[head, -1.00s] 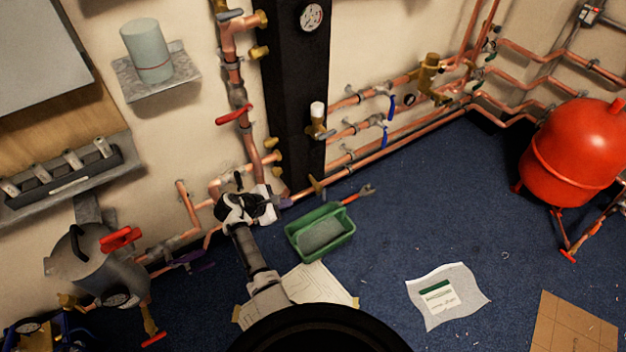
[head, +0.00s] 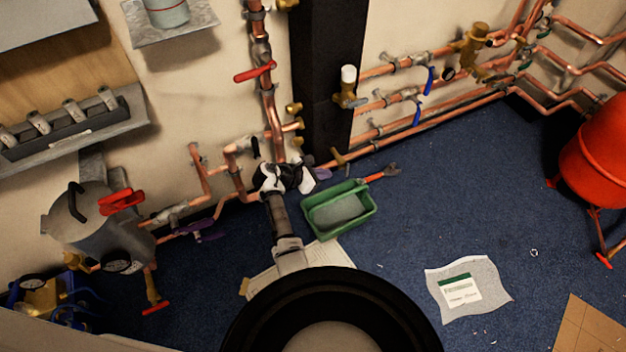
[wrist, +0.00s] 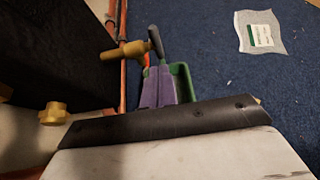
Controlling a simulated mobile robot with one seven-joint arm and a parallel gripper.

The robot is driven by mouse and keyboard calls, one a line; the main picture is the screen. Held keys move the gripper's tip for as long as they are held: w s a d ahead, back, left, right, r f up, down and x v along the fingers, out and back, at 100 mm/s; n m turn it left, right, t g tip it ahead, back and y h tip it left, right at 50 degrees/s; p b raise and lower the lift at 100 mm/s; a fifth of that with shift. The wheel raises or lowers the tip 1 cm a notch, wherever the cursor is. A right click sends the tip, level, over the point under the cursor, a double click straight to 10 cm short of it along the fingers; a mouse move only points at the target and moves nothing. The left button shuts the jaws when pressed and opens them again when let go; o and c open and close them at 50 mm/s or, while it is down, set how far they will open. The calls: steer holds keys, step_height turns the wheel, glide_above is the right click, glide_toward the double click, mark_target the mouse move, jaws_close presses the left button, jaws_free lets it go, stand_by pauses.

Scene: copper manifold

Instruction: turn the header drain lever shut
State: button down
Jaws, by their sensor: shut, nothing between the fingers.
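A brass drain valve (wrist: 128,52) with a dark grey lever (wrist: 156,42) at its end shows in the wrist view; I take this for the header drain. The lever stands across the end of the brass body. In the head view a small brass valve (head: 338,157) sits low by the foot of the black column, just beyond my gripper. My gripper (head: 322,174) is low by the wall, pointing right. Its purple fingers (wrist: 152,88) are together and empty, close below the lever in the wrist view. I cannot tell whether they touch it.
A green tray (head: 370,210) lies on the floor right beside my gripper, with an orange-handled tool (head: 378,174) behind it. The black column (head: 328,90) rises behind. Copper pipes with blue levers (head: 417,112) run along the wall. The blue carpet to the right is mostly clear.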

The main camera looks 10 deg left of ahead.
mark_target(346, 168)
steer(key=w+d+b, duration=0.1)
steer(key=w+d+f+b, duration=0.1)
steer(key=d, duration=0.1)
steer(key=shift+w, duration=0.15)
steer(key=shift+w+d+r, duration=0.25)
steer(key=shift+w+d, duration=0.15)
steer(key=shift+d, duration=0.2)
steer(key=shift+r+p, duration=0.25)
steer(key=shift+p, duration=0.25)
steer(key=shift+y, duration=0.3)
